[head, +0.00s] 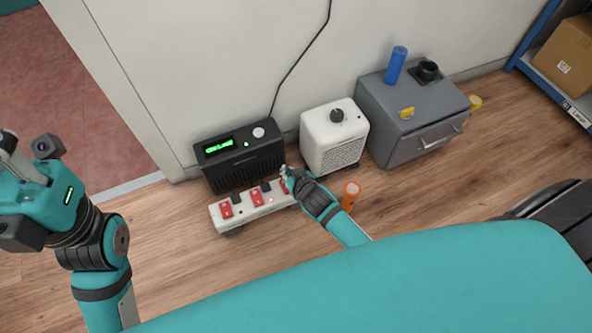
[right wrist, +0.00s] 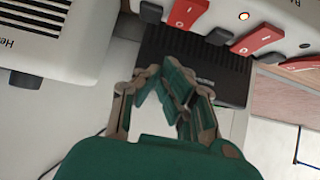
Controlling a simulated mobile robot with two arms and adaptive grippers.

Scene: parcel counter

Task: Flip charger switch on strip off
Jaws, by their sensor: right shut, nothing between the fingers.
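A white power strip (head: 244,211) with red rocker switches lies on the floor in front of the black charger (head: 240,158), which has a lit green display. The middle switch (head: 257,197) and left switch (head: 226,209) show; my right gripper (head: 287,174) partly hides the right end. In the right wrist view the strip (right wrist: 222,10) crosses the top, with an amber light lit beside the middle switch (right wrist: 257,38). My right gripper (right wrist: 165,72) is shut and empty, close to the strip; contact is unclear. My left gripper (head: 18,160) is at the left edge, away from the strip.
A white heater (head: 333,140) stands right of the charger. A grey cabinet (head: 410,125) with a blue cylinder (head: 396,65) stands further right. An orange cylinder (head: 351,195) stands beside my right forearm. Floor left of the strip is clear.

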